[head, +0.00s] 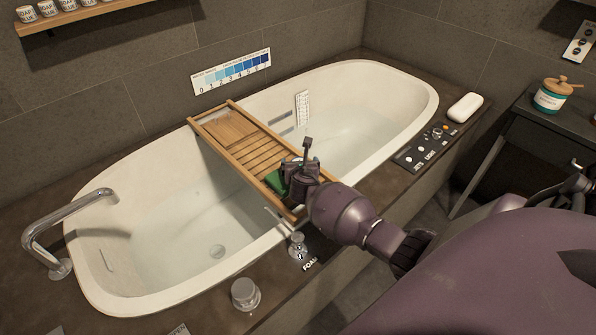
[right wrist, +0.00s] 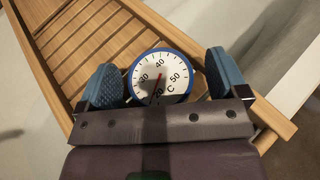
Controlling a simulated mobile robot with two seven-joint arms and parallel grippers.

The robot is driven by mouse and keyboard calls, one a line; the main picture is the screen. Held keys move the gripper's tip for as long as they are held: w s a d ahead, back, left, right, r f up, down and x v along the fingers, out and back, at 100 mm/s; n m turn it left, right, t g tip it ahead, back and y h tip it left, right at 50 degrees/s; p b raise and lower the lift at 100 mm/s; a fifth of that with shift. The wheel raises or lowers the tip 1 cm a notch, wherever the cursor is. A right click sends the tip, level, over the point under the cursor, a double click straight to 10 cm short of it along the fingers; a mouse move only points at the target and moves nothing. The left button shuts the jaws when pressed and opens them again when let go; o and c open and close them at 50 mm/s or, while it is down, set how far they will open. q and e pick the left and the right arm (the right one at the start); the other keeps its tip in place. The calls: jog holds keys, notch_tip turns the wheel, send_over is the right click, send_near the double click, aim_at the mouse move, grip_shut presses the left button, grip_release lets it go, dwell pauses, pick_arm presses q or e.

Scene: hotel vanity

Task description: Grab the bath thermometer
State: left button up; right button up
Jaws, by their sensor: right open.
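The bath thermometer (right wrist: 160,78) is a round white dial with a blue rim, a red needle and black numbers. In the right wrist view it sits over the slats of the wooden bath tray (right wrist: 82,35), between the two blue finger pads of my right gripper (right wrist: 165,80). The fingers are open, with a gap on each side of the dial, and its lower edge is hidden by the gripper body. In the head view my right gripper (head: 302,168) is over the near end of the tray (head: 228,125) and hides the dial. My left gripper is not in view.
The tray spans a white bathtub (head: 95,262) holding water. A green item (head: 275,181) lies by the gripper. A faucet (head: 65,225) is at left. Knobs (head: 245,294), a control panel (head: 425,147) and soap (head: 464,107) are on the near and right ledges.

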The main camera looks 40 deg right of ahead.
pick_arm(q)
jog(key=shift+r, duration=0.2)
pick_arm(e)
jog(key=shift+r, duration=0.1)
jog(key=shift+c, duration=0.4)
jog(key=c, duration=0.9)
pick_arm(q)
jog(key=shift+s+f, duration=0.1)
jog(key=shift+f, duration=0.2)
pick_arm(e)
jog(key=shift+c, duration=0.2)
notch_tip(320, 180, up, 8)
jog(key=p, duration=0.3)
jog(key=shift+w+p, duration=0.15)
jog(key=shift+p, duration=0.2)
pick_arm(q)
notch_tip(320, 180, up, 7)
jog(key=p, duration=0.4)
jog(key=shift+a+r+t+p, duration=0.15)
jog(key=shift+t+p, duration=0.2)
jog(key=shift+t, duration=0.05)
pick_arm(e)
jog(key=r, duration=1.2)
jog(key=shift+s, duration=0.2)
